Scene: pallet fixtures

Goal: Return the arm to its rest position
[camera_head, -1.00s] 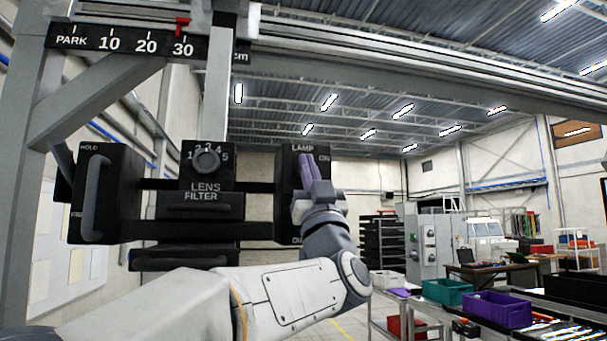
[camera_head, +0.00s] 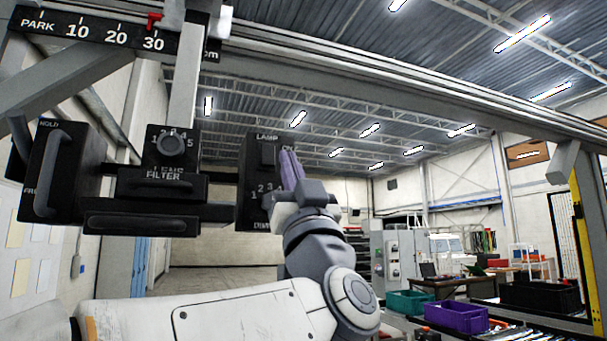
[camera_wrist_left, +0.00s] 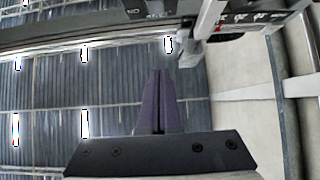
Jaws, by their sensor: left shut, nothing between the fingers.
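My left gripper (camera_head: 291,168) has purple fingers pointing up, closed together and empty. In the head view it stands in front of the right part of the black lamp box (camera_head: 257,180), overlapping it; contact cannot be told. My white and grey left arm comes in from the lower left. In the left wrist view the shut fingers (camera_wrist_left: 159,105) point up against the ceiling, with a thin line between them. My right gripper is not in view.
A lens and filter unit (camera_head: 166,165) and a black hold box (camera_head: 60,172) hang left of the lamp box. Above runs a grey rail (camera_head: 400,85) with a scale (camera_head: 90,33) and red pointer near 30. Purple (camera_head: 456,317) and green (camera_head: 408,302) bins stand lower right.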

